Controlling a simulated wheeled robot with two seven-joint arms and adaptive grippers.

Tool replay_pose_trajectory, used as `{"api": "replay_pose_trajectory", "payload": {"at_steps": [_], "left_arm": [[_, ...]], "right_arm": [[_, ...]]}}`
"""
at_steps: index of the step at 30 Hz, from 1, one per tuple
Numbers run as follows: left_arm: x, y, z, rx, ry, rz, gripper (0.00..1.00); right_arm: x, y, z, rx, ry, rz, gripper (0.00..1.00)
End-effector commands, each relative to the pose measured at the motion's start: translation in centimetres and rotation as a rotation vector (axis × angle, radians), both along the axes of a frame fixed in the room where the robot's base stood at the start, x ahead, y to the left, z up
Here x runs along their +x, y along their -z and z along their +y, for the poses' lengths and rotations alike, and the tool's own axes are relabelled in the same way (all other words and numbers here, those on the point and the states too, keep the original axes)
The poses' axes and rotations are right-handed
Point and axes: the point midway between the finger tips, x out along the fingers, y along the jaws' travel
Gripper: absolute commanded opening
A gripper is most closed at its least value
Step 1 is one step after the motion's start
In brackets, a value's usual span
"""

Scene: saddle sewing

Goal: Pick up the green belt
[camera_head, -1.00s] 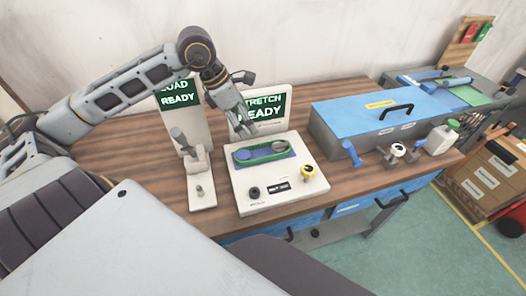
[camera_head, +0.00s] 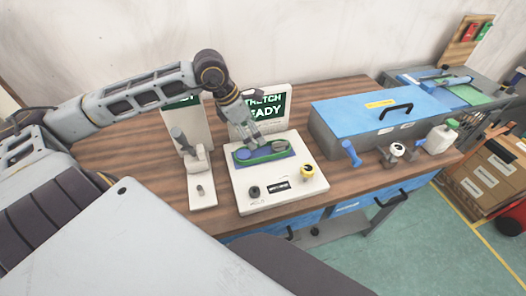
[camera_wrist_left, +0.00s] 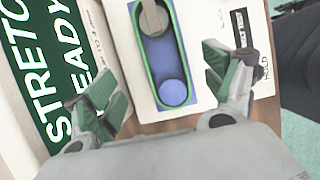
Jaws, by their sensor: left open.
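The green belt (camera_head: 281,154) is a long loop around a blue plate with round blue pulleys, on the white stretch station (camera_head: 242,192). In the left wrist view the belt (camera_wrist_left: 183,60) runs around a blue pulley and a grey one. My left gripper (camera_head: 255,140) is above the belt at its back edge. In the left wrist view my left gripper (camera_wrist_left: 160,88) is open, its green-padded fingers on either side of the belt with nothing between them touching. My right gripper is not in view.
A sign reading "STRETCH READY" (camera_head: 277,104) stands behind the station. A grey lever device (camera_head: 196,160) is to its left. A blue-lidded case (camera_head: 350,105) and a white bottle (camera_head: 440,138) are to the right.

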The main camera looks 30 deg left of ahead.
Motion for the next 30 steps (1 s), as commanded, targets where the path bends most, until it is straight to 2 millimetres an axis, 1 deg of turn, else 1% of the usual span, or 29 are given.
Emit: {"api": "replay_pose_trajectory", "payload": {"at_steps": [9,16,30], "left_arm": [[0.5,1.6,-0.4,-0.002,-0.001,0.000,0.84],[0.8,2.7,-0.7,-0.001,-0.001,0.001,0.84],[0.9,3.1,-0.8,0.000,0.000,0.000,0.84]], "right_arm": [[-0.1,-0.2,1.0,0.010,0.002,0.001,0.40],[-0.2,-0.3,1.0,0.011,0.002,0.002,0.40],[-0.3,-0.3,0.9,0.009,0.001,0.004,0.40]]}}
